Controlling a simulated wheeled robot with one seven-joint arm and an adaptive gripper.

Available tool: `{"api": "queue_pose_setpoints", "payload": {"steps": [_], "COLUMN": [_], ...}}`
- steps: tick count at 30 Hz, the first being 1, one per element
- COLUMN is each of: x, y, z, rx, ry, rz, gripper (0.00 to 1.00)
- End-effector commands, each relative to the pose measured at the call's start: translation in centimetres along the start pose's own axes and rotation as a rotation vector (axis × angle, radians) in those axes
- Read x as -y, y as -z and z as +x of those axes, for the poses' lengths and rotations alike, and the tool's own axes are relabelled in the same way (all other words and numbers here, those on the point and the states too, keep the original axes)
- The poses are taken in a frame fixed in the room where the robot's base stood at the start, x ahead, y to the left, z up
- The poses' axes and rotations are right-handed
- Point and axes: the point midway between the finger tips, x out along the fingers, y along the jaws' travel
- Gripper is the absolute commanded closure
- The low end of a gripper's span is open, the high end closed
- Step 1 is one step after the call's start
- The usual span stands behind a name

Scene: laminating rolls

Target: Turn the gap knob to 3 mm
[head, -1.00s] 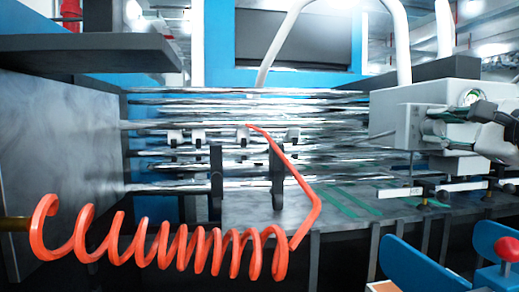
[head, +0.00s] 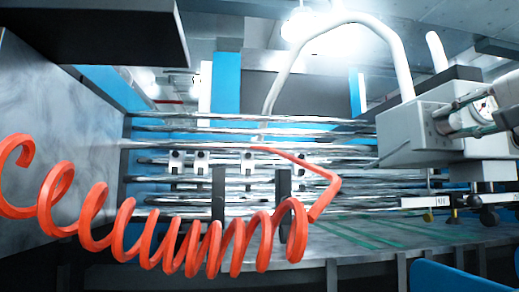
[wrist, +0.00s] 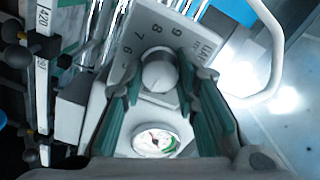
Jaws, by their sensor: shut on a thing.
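The knob's pointer setting is too small to read. A round gauge (wrist: 155,138) with a needle and a green band sits just below the knob.
An orange coiled hose (head: 150,238) hangs across the front left. Shiny horizontal rollers (head: 300,180) run behind it. White labelled tags (wrist: 42,35) and dark knobs stand left of the box. A white curved pipe (wrist: 272,60) passes at right.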

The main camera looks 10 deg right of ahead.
Motion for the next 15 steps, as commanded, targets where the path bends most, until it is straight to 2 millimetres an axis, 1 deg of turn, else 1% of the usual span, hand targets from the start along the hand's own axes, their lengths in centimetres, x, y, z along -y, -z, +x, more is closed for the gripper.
{"api": "queue_pose_setpoints", "payload": {"steps": [1, 6, 15], "x": [-0.23, -0.15, -0.05], "y": [-0.2, -0.18, -0.14], "z": [0.17, 0.17, 0.16], "rx": [0.003, 0.004, 0.005], "ry": [0.0, -0.001, -0.001], "rz": [-0.02, -0.065, -0.085], "gripper": [1.0, 1.0, 1.0]}}
